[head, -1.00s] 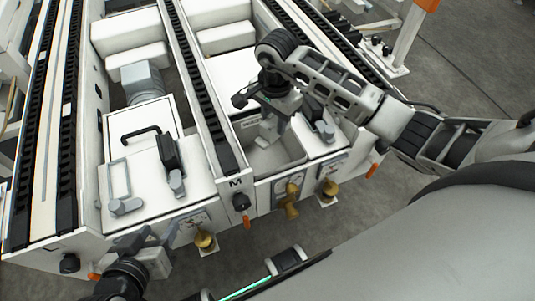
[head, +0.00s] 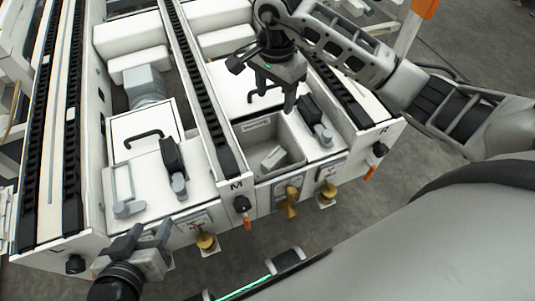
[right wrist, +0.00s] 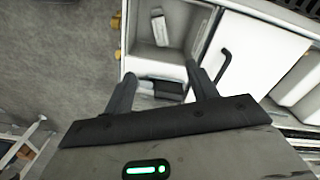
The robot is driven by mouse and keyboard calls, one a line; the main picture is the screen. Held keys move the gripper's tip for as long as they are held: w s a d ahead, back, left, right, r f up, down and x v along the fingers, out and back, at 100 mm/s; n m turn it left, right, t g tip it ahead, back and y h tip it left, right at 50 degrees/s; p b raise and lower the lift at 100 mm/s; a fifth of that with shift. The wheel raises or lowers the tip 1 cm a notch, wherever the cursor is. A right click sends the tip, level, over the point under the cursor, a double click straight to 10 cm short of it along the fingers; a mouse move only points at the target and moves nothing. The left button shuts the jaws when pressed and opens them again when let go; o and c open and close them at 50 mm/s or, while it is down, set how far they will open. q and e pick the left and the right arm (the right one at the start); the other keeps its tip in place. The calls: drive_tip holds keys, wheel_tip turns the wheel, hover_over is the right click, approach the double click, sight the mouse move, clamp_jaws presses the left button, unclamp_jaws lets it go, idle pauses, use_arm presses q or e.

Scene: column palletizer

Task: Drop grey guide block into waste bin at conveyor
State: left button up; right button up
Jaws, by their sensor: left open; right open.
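The grey guide block (head: 272,157) lies tilted on the floor of the waste bin (head: 292,143), an open recess in the front right of the conveyor unit. The block also shows in the right wrist view (right wrist: 160,28), inside the bin. My right gripper (head: 270,99) is open and empty above the bin, apart from the block; it shows at the middle of the right wrist view (right wrist: 161,82). My left gripper (head: 149,236) is open and empty in front of the unit's left front edge.
A white lid with a black handle (head: 145,137) lies left of the middle rail (head: 196,85). A dark clamp (head: 311,112) stands just right of the bin. Brass knobs (head: 291,205) stick out of the front. Open floor lies to the right.

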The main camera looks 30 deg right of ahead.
wheel_tip(320, 180, up, 6)
drive_tip(key=shift+f+p, duration=0.15)
drive_tip(key=shift+p, duration=0.15)
